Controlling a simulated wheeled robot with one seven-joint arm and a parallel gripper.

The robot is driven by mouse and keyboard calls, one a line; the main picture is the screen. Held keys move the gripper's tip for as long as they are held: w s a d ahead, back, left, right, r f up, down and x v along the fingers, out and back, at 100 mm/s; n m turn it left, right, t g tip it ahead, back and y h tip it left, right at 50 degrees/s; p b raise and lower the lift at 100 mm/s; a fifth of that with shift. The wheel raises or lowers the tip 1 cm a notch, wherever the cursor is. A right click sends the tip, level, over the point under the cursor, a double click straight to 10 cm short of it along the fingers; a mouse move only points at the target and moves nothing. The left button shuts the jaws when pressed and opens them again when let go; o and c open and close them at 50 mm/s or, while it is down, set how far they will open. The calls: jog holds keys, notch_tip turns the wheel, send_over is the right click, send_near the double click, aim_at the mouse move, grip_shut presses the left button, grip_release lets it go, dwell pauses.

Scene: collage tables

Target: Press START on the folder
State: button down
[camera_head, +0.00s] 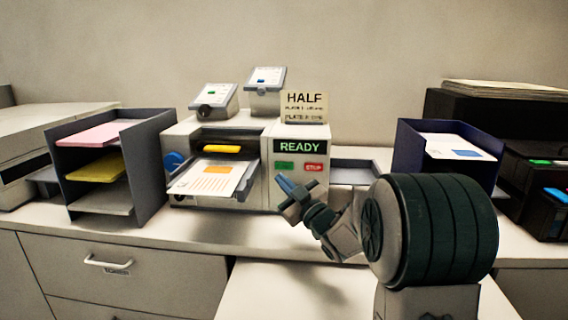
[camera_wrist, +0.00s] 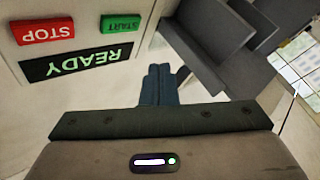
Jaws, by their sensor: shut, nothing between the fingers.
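The folder (camera_head: 290,194) is a pale machine in the middle of the counter, with a printed sheet (camera_head: 208,181) on its tray. Its display (camera_head: 299,147) reads READY in green. Below the display are the green START button (camera_head: 284,165) and the red STOP button (camera_head: 314,167). My gripper (camera_head: 285,184) appears just below START in the head view. In the wrist view the START button (camera_wrist: 121,24) and STOP button (camera_wrist: 43,30) appear upside down. There the shut, empty fingertips (camera_wrist: 160,72) are to the right of the panel, apart from START in the picture.
A sign reading HALF (camera_head: 304,106) stands on the folder. A sorter with colored paper (camera_head: 152,165) stands left.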

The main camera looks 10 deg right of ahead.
aim_at(276, 163)
jog(key=shift+w+d, duration=0.25)
jog(key=shift+w, duration=0.6)
jog(key=shift+w+d, duration=0.3)
jog(key=shift+w, duration=0.5)
jog(key=shift+w+d, duration=0.25)
jog(key=shift+w, duration=0.6)
jog(key=shift+w+d, duration=0.1)
jog(key=shift+w, duration=0.3)
